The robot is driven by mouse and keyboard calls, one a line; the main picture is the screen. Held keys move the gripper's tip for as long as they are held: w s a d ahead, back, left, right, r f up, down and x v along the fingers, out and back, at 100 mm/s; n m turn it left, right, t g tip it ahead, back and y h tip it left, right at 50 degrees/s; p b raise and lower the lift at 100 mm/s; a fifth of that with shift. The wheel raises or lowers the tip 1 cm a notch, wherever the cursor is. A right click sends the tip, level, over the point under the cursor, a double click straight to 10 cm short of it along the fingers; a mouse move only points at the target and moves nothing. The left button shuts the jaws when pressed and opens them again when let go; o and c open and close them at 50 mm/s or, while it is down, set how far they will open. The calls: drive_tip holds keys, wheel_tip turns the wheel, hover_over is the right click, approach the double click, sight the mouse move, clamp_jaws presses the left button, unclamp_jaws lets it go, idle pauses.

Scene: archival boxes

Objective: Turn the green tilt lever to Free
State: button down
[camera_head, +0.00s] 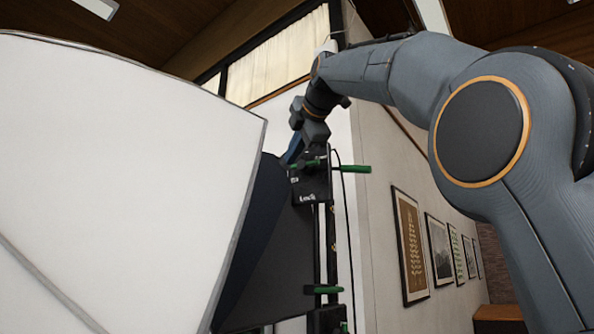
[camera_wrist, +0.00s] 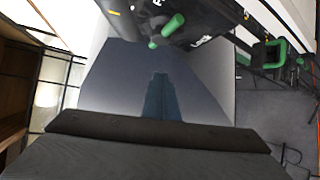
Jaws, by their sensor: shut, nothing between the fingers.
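A black bracket (camera_head: 310,186) on an upright post carries a green lever (camera_head: 354,169) sticking out to the right, with a smaller green end (camera_head: 307,163) on its left. White lettering on the bracket seems to read Lock; an F label is partly cut off. In the wrist view the green lever (camera_wrist: 173,25) and its small green knob (camera_wrist: 153,44) are near the top. I cannot tell which mark it points at. My gripper (camera_head: 291,154) is shut and empty, just left of the bracket. Its bluish fingers (camera_wrist: 162,98) show below the knob, apart from it.
A large white panel (camera_head: 120,170) fills the left, with a dark panel (camera_head: 268,250) beside the post. Another green lever (camera_head: 323,289) sits lower on the post; green parts (camera_wrist: 275,50) show at right in the wrist view. A cable hangs right of the post. Framed pictures (camera_head: 410,245) line the wall.

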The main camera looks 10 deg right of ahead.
drive_tip(key=shift+s+a+r+p, duration=0.15)
drive_tip(key=shift+s+a+r, duration=0.15)
drive_tip(key=shift+r, duration=0.3)
drive_tip(key=shift+s+a+r+p, duration=0.1)
drive_tip(key=shift+s+a+r, duration=0.1)
drive_tip(key=shift+s+r, duration=0.3)
drive_tip(key=shift+s+a+r+p, duration=0.15)
drive_tip(key=shift+s+a+r, duration=0.1)
drive_tip(key=shift+r, duration=0.4)
